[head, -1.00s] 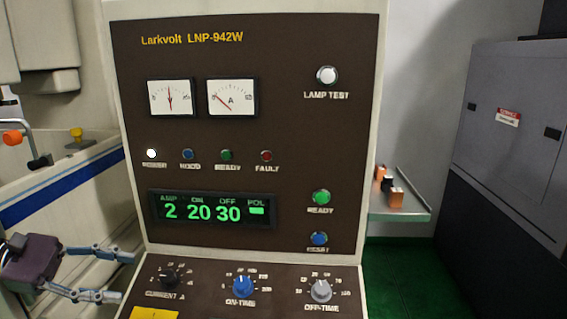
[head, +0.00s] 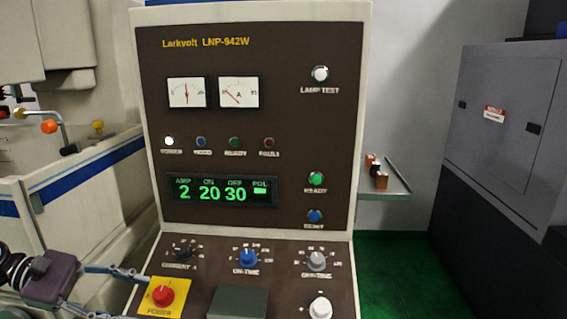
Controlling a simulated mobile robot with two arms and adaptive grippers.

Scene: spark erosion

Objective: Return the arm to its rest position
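My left gripper (head: 140,296) comes in from the lower left. Its fingers are spread apart and it looks empty. The upper fingertip is beside the yellow plate of the red POWER knob (head: 163,295); I cannot tell whether it touches. The Larkvolt control panel (head: 300,140) stands in the middle, its white power lamp (head: 169,141) lit and its display (head: 222,189) reading 2, 20, 30. My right gripper is not in view.
The lower console carries a blue ON-TIME knob (head: 248,258), a grey OFF-TIME knob (head: 317,261) and a white knob (head: 320,308). A small shelf (head: 385,194) with orange-ended blocks is at right. A grey cabinet (head: 500,130) stands further right, with green floor (head: 392,270) between.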

